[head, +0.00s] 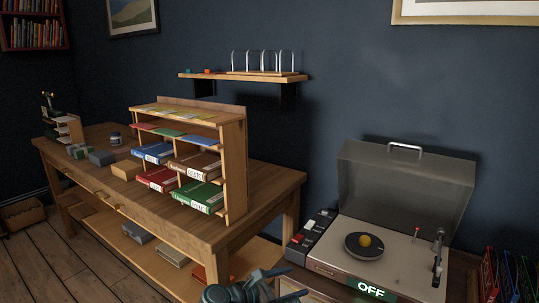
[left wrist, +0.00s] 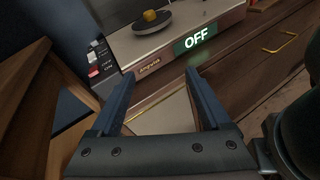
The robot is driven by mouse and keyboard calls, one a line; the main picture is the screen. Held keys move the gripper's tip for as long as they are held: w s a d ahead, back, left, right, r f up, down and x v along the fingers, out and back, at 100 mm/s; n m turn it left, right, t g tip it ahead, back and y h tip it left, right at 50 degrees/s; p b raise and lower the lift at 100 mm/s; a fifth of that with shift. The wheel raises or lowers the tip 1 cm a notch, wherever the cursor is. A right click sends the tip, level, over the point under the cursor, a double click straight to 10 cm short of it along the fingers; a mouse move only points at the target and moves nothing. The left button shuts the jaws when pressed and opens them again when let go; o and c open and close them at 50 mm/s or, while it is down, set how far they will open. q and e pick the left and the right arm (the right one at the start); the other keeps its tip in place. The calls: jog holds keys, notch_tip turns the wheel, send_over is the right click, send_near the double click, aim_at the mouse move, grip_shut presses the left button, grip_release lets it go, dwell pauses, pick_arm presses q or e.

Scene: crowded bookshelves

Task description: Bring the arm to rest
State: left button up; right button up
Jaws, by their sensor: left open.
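My left gripper (head: 280,283) is at the bottom of the head view, low in front of the record player's cabinet. In the left wrist view the left gripper (left wrist: 160,92) is open, with nothing between its two fingers. Its fingers point toward the front of the record player (left wrist: 205,25), which carries a lit green OFF sign (left wrist: 195,38). The record player (head: 385,255) also shows in the head view, its clear lid raised. A yellow knob (head: 364,241) sits on the dark round platter. My right gripper is in neither view.
A wooden desk (head: 262,187) with a cubby shelf (head: 236,165) of labelled binders stands left. A wall shelf (head: 245,76) holds wire dividers. A switch panel (head: 312,233) is beside the record player. Coloured record sleeves (head: 510,275) stand at the lower right. Floor (head: 30,262) shows at left.

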pick_arm(q)
jog(key=s+a+f+m+g+y, duration=0.4)
jog(key=a+f+m+y, duration=0.3)
jog(key=a+m, duration=0.4)
jog(key=s+a+f+m+g+y, duration=0.35)
jog(key=a+f+m+y, duration=0.25)
jog(key=a+f+m, duration=0.45)
jog(key=s+d+r+m+p, duration=0.2)
jog(key=d+r+p, duration=0.3)
jog(key=r+p, duration=0.6)
jog(key=s+d+r+m+y+p, duration=0.1)
jog(key=s+d+r+p, duration=0.4)
jog(key=r+p, duration=0.6)
jog(key=shift+r+m+g, duration=0.45)
jog(key=shift+r+m, duration=0.2)
jog(key=shift+r, duration=0.15)
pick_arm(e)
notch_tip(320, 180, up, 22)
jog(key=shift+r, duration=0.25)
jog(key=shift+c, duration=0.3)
